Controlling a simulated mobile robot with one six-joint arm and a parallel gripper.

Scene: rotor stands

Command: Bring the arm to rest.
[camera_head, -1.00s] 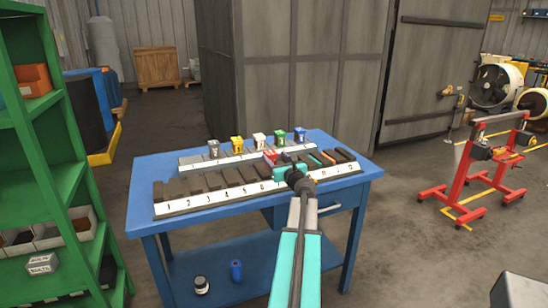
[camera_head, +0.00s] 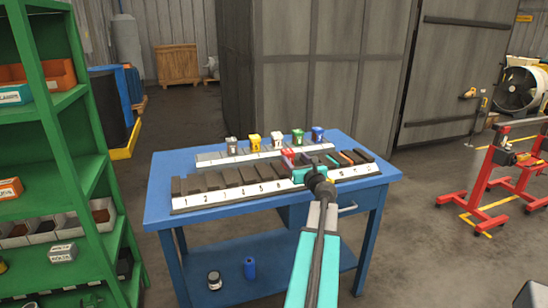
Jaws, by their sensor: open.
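My gripper (camera_head: 303,170) is over the right half of the blue table (camera_head: 163,203), at the numbered rack. The arm reaches up to it from the bottom of the picture. My wrist hides part of the rack, and the fingertips are small and partly hidden. A red block (camera_head: 288,156) shows just left of the gripper; I cannot tell whether they touch. The front numbered rack (camera_head: 217,198) holds several dark blocks in a row. Behind it a second rack (camera_head: 212,160) carries grey, yellow (camera_head: 254,141), white, green and blue (camera_head: 318,134) blocks.
A green shelf (camera_head: 75,101) with bins stands at the left. A red stand (camera_head: 497,170) is on the floor at the right. A grey cabinet (camera_head: 330,70) rises behind the table. A jar (camera_head: 214,281) and a blue can (camera_head: 249,268) are on the lower shelf.

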